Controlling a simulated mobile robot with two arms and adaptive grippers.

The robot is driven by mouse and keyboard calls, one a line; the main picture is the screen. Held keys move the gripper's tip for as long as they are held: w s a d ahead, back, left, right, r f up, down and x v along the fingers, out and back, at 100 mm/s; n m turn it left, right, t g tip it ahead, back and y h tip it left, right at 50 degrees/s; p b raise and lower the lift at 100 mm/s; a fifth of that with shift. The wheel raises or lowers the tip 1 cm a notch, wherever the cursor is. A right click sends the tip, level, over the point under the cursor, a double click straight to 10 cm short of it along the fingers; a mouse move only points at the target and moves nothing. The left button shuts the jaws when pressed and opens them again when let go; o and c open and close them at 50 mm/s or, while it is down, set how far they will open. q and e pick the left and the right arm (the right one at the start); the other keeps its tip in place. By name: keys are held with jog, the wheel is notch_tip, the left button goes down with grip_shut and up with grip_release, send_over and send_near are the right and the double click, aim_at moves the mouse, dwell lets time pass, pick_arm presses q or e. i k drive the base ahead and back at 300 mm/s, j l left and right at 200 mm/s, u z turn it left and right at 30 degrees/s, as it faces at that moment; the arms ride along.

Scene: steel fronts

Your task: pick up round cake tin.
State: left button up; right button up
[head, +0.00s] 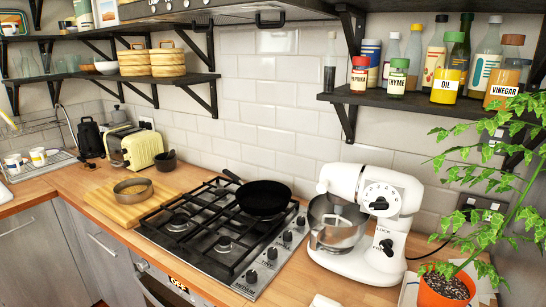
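The round cake tin (133,195) is a low, grey-brown metal ring shape. It rests on the wooden cutting board (112,207) on the counter, left of the gas hob. Its inside shows the same tan as the board, so I cannot tell whether it has a base. Nothing touches it from above. Neither of my grippers shows in the head view.
The gas hob (222,245) with a black frying pan (264,198) lies right of the board. A cream toaster (142,149) and small dark bowl (167,158) stand behind it. A white stand mixer (375,220) and potted plant (445,288) are further right. Shelves overhang the back.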

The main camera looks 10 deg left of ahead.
aim_at(134, 190)
jog(key=k+j+u, duration=0.1)
jog(key=u, duration=2)
